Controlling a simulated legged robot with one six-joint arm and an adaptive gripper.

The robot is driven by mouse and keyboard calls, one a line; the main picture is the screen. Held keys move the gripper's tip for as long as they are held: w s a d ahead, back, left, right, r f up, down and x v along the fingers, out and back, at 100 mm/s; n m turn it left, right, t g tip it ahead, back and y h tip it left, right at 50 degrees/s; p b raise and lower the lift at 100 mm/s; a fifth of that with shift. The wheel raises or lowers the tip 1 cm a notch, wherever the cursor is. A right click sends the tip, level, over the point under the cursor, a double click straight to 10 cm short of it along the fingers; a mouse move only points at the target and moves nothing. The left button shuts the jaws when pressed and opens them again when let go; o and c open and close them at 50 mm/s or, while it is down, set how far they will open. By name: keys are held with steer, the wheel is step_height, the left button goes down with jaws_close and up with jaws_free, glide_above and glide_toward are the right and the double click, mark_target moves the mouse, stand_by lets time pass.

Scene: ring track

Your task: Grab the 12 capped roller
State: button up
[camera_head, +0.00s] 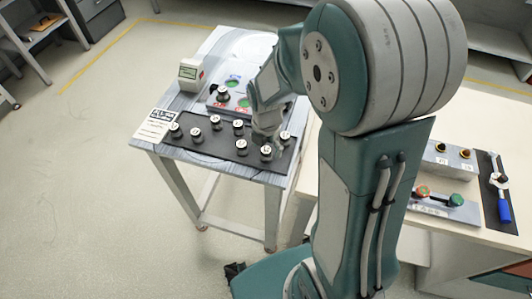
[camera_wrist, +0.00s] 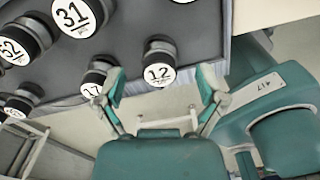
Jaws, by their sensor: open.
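The 12 capped roller (camera_wrist: 159,62) is a short dark cylinder with a white cap marked 12. It stands on the black mat (camera_wrist: 205,35), close to the mat's edge. My gripper (camera_wrist: 160,82) is open and empty, its two teal fingers apart on either side of the line to this roller. The roller appears beyond the fingertips; I cannot tell how far. In the head view, my gripper (camera_head: 268,136) hangs over the mat just above the 12 roller (camera_head: 266,151), near the front right corner. My arm hides part of the mat.
Several similar rollers stand on the mat, including the 31 (camera_wrist: 75,15), the 52 (camera_wrist: 20,45) and the 17 (camera_wrist: 93,82), which is close to my left finger. Another table (camera_head: 385,220) stands right.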

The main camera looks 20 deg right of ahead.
step_height(320, 180, down, 3)
steer(key=shift+a+r, duration=0.1)
steer(key=shift+r, duration=0.1)
jaws_close()
steer(key=shift+r, duration=0.15)
steer(key=shift+r, duration=0.3)
step_height(320, 180, up, 2)
steer(key=shift+r, duration=0.25)
steer(key=s+a+r, duration=0.2)
steer(key=s+r, duration=0.7)
steer(key=s, duration=0.4)
steer(key=shift+s+a+r, duration=0.2)
steer(key=shift+s+r, duration=0.1)
steer(key=shift+r, duration=0.05)
